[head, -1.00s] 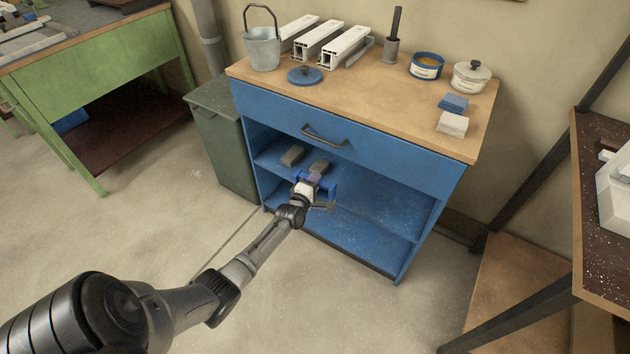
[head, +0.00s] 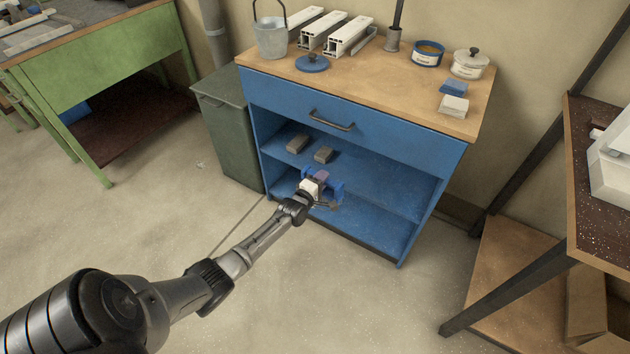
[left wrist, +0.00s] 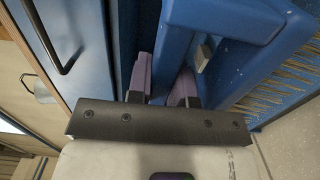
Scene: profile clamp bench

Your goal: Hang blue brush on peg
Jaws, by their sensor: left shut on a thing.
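My left gripper (head: 322,178) is shut on the blue brush (head: 337,190) in front of the open shelves of the blue cabinet. In the left wrist view, the blue brush (left wrist: 222,25) has its handle between the purple finger pads of the left gripper (left wrist: 164,82). Its tan bristles show at the right of that view. I cannot make out a peg in either view. My right gripper is out of view.
The floor in front is clear.

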